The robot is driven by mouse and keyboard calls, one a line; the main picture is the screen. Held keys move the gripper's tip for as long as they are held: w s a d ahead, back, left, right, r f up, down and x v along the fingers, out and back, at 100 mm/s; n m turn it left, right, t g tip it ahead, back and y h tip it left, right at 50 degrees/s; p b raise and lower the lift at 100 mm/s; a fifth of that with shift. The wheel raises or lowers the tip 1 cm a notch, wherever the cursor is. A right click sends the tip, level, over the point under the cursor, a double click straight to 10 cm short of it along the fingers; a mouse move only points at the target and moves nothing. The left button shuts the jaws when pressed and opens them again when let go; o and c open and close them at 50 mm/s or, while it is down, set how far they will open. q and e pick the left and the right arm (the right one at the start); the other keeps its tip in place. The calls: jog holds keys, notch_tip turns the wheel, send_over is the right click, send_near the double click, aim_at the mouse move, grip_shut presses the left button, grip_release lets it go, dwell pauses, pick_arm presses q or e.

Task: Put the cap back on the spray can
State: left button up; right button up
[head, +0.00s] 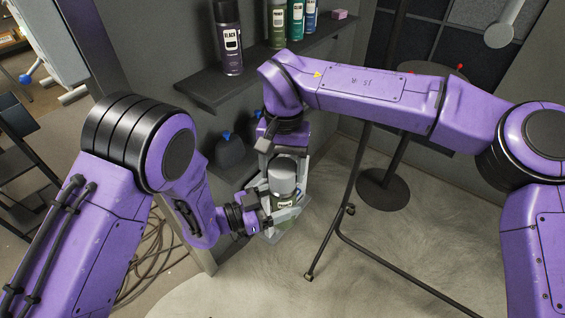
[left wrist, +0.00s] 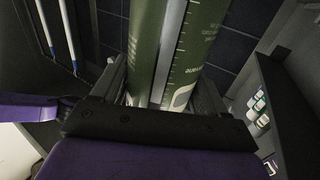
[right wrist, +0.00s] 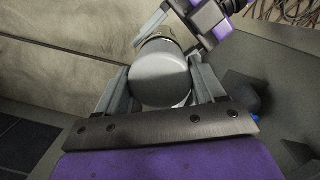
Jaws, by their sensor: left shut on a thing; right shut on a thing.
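The green spray can (head: 284,205) is held by my left gripper (head: 279,217) and looks roughly upright in the head view. Its green body with pale print fills the space between the fingers in the left wrist view (left wrist: 180,45). My right gripper (head: 287,180) comes from above and is shut on the grey cap (head: 283,172). The cap sits between both fingers in the right wrist view (right wrist: 160,76). In the head view the cap is directly over the top of the can. Whether it is fully seated or a small gap remains is hidden.
A dark shelf (head: 225,90) behind the grippers bears a dark spray can (head: 230,45), several other cans and a pink block (head: 339,14). A lower shelf holds dark objects with blue tops (head: 229,150). A thin dark metal frame (head: 350,190) stands to the right, with open floor around it.

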jog(key=shift+f, duration=0.75)
dwell(0.4)
jog(key=o, duration=1.1)
jog(key=shift+c, duration=0.2)
jog(key=shift+r, duration=0.1)
notch_tip(320, 180, up, 12)
jog(key=w, duration=0.1)
jog(key=shift+w, duration=0.25)
